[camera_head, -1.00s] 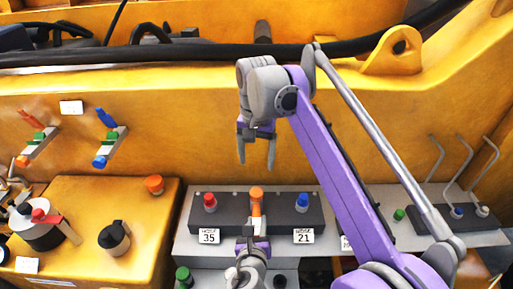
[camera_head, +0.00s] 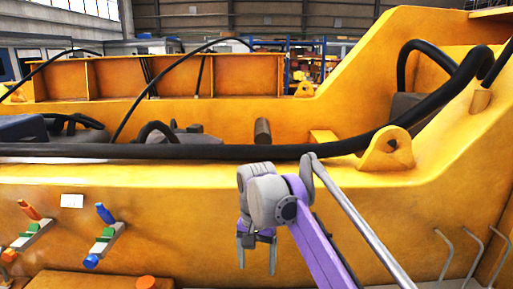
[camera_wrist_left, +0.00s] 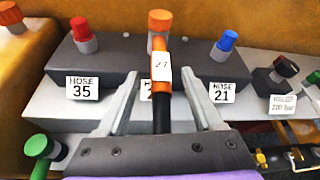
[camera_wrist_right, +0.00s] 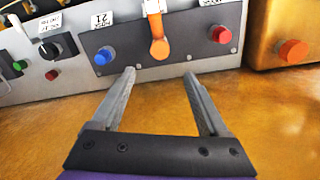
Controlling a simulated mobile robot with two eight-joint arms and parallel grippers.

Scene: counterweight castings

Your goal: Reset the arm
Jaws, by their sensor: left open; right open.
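My right gripper (camera_head: 257,260) hangs, fingers down, in front of the yellow casting wall (camera_head: 170,225) in the head view. In the right wrist view its fingers (camera_wrist_right: 159,73) are spread, with nothing between them. My left gripper (camera_wrist_left: 162,78) is outside the head view. In the left wrist view its fingers are spread on either side of an orange and black hose end (camera_wrist_left: 162,75) with a white tag reading 27. A gap shows on both sides. The hose end points at the orange port (camera_wrist_left: 159,20) on the dark block; whether they touch I cannot tell.
The block carries a red port (camera_wrist_left: 83,35) over the HOSE 35 label (camera_wrist_left: 82,88) and a blue port (camera_wrist_left: 227,42) over the HOSE 21 label (camera_wrist_left: 223,92). A thick black hose (camera_head: 200,152) runs along the casting. Shelving (camera_head: 300,65) stands far behind.

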